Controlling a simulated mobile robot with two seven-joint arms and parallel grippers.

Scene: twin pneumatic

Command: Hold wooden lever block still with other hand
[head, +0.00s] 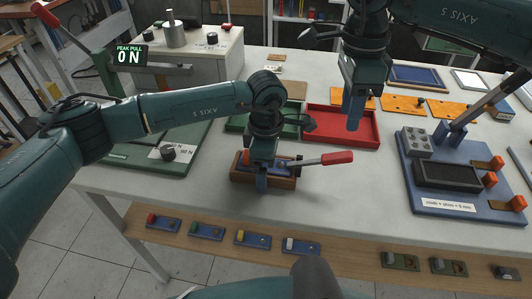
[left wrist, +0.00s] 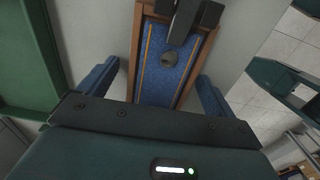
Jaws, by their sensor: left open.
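The wooden lever block (head: 284,182) sits near the table's front edge, with a blue top and a metal lever ending in a red handle (head: 338,158) that points right. My left gripper (head: 262,182) is down over the block and hides part of it. In the left wrist view its open fingers (left wrist: 155,92) stand on both sides of the block (left wrist: 158,85), with gaps showing between them and its wooden sides. A dark lever bar crosses the block's far end there. My right gripper (head: 354,108) hangs above the red tray, apart from the block; its finger gap does not show.
A red tray (head: 370,139) and a green tray (head: 235,124) lie behind the block. A blue fixture board (head: 420,203) stands at right, a green board (head: 190,150) at left. A lower shelf (head: 345,252) holds several small parts. Bare table lies right of the block.

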